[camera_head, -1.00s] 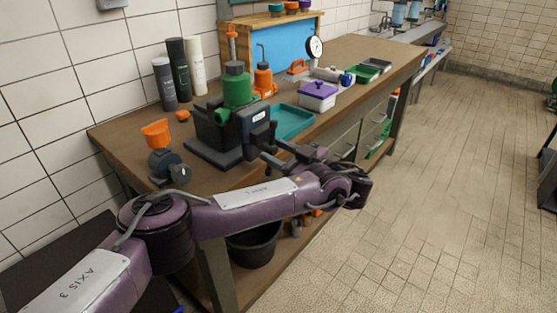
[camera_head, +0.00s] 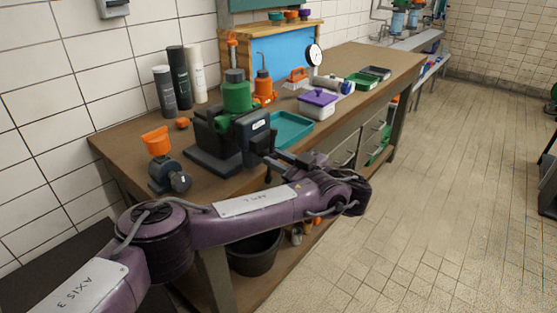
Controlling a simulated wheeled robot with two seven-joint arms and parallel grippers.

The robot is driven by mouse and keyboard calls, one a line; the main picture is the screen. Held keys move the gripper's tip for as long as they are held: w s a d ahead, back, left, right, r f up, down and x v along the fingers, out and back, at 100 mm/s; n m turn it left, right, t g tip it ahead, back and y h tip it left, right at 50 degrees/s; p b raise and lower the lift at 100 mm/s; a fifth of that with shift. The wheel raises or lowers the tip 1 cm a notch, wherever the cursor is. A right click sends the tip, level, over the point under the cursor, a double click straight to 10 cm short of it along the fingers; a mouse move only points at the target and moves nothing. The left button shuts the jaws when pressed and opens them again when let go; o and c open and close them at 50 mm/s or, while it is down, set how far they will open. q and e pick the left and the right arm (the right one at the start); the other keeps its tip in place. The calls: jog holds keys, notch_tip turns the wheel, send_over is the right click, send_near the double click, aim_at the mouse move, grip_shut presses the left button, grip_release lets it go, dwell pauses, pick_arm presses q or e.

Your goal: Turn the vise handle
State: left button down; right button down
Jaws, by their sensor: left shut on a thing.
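The dark grey vise (camera_head: 207,158) stands on the wooden workbench, with its front jaw block (camera_head: 257,126) facing the bench's front edge. My left gripper (camera_head: 271,158) is at the front of the vise, shut on the vise handle (camera_head: 268,176). Only a short dark length of the handle shows below the fingers, and the rest is hidden by the gripper. My purple left arm crosses in front of the bench. My right gripper is not in view.
A green bottle (camera_head: 237,92) shows behind the vise jaw. A teal tray (camera_head: 291,129) and a purple-lidded box (camera_head: 318,104) are right of it. An orange-topped device (camera_head: 158,160) is left. A black bucket (camera_head: 254,252) sits below.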

pick_arm(q)
jog(key=shift+m, duration=0.3)
jog(key=shift+d+f+m, duration=0.1)
jog(key=shift+f+m, duration=0.05)
jog(key=shift+m, duration=2.85)
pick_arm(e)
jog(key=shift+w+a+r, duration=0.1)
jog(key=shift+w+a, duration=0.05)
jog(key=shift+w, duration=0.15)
